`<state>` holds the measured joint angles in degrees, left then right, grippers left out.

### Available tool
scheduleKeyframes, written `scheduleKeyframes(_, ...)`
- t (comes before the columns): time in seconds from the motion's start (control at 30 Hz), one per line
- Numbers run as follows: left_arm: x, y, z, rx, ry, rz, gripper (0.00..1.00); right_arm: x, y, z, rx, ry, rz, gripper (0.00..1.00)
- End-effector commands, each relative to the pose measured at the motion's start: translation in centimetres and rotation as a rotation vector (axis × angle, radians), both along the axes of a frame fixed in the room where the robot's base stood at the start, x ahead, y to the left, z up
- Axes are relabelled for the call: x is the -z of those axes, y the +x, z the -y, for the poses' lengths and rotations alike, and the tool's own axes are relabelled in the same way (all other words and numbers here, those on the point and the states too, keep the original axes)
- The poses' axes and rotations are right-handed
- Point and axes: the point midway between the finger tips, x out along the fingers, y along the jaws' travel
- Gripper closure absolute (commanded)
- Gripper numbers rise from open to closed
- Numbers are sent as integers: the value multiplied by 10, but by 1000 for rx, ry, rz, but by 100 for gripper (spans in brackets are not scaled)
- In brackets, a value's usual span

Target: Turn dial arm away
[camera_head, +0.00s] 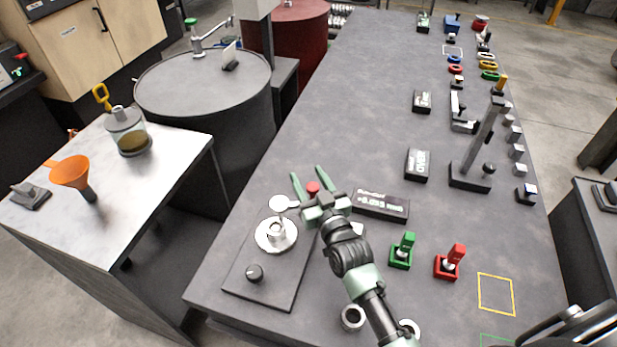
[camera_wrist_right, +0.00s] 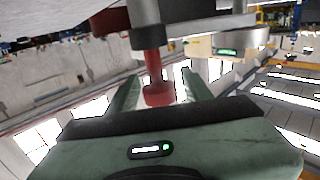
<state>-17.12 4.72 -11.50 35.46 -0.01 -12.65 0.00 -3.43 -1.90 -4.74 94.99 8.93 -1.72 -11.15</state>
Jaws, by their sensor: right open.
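A pale dial arm (camera_head: 284,203) stands above the hub and reaches right towards a red knob (camera_head: 313,188). My right gripper (camera_head: 308,174) is open, with its green fingers on either side of the red knob. In the right wrist view the red knob (camera_wrist_right: 157,92) hangs between the two open fingers, with visible gaps at the sides. My left gripper is not in view.
A black labelled box (camera_head: 381,206) lies just right of my gripper. Green (camera_head: 402,251) and red (camera_head: 450,262) upright-handled blocks stand farther right. A tall lever stand (camera_head: 470,178) rises behind them. A side table (camera_head: 160,190) with a funnel and jar stands left, across a gap.

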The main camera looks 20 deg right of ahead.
Motion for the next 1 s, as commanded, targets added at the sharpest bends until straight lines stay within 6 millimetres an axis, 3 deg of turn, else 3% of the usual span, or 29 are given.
scheduleKeyframes(0.17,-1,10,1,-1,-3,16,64,0,0,0,0,1,0,50)
scheduleKeyframes(0.37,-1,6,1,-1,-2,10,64,0,0,0,0,1,-1,100)
scheduleKeyframes(1.0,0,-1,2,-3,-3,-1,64,1,0,0,0,1,-1,100)
